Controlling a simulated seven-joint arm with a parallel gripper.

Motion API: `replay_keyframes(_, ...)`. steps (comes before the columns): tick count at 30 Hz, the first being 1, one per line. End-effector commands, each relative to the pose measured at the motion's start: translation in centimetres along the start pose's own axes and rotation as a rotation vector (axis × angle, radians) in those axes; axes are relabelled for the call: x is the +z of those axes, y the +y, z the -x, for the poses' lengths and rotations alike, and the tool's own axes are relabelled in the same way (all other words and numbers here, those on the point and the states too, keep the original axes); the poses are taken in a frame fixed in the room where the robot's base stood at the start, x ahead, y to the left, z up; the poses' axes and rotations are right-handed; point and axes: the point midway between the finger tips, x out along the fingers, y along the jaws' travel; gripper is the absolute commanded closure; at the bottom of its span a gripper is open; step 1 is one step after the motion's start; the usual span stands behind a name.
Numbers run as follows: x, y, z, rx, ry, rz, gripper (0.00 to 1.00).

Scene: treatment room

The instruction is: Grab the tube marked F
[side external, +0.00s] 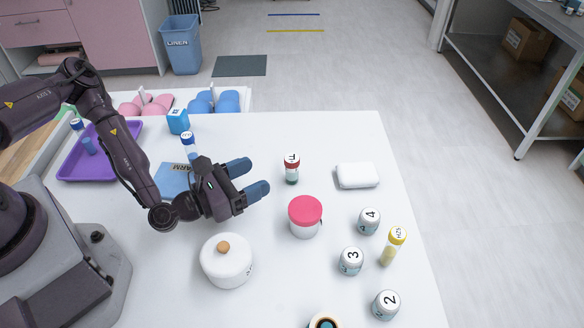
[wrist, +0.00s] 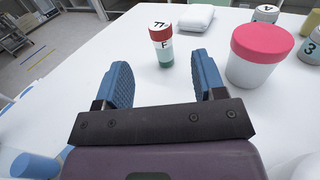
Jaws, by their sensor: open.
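The tube marked F (side external: 292,170) stands upright on the white table, with a white top, a red band and a dark green lower part. In the wrist view the tube (wrist: 161,47) shows its F label and stands ahead of my gripper, between the lines of the two fingers. My gripper (side external: 262,178) is open and empty, its blue fingers pointing towards the tube from the left. In the wrist view my gripper (wrist: 163,80) shows a clear gap between its fingertips. The fingers appear apart from the tube.
A pink-lidded jar (side external: 305,217) stands close to the tube. A white block (side external: 357,175) lies to its right. A white lidded pot (side external: 226,262), numbered jars (side external: 350,261) and a yellow-capped tube (side external: 393,246) stand nearer. A purple tray (side external: 72,165) is at left. The table behind the tube is clear.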

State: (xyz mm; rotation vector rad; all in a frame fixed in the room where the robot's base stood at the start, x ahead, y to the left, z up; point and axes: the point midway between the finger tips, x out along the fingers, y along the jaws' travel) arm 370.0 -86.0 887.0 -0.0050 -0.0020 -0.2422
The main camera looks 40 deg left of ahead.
Motion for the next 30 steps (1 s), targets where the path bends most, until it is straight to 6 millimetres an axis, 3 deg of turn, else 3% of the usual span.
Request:
replay_keyframes(3,0.1,-0.1,-2.5,-0.004,-0.004,-0.006,0.36)
replay_keyframes(9,0.0,-0.1,-5.6,-0.005,0.000,-0.006,0.36)
replay_keyframes(16,0.1,-0.1,-7.3,-0.005,0.000,-0.006,0.36)
replay_keyframes(24,0.1,0.0,-11.1,-0.005,0.001,-0.006,0.36)
replay_keyframes(30,0.1,0.0,-11.6,-0.004,0.003,-0.005,0.36)
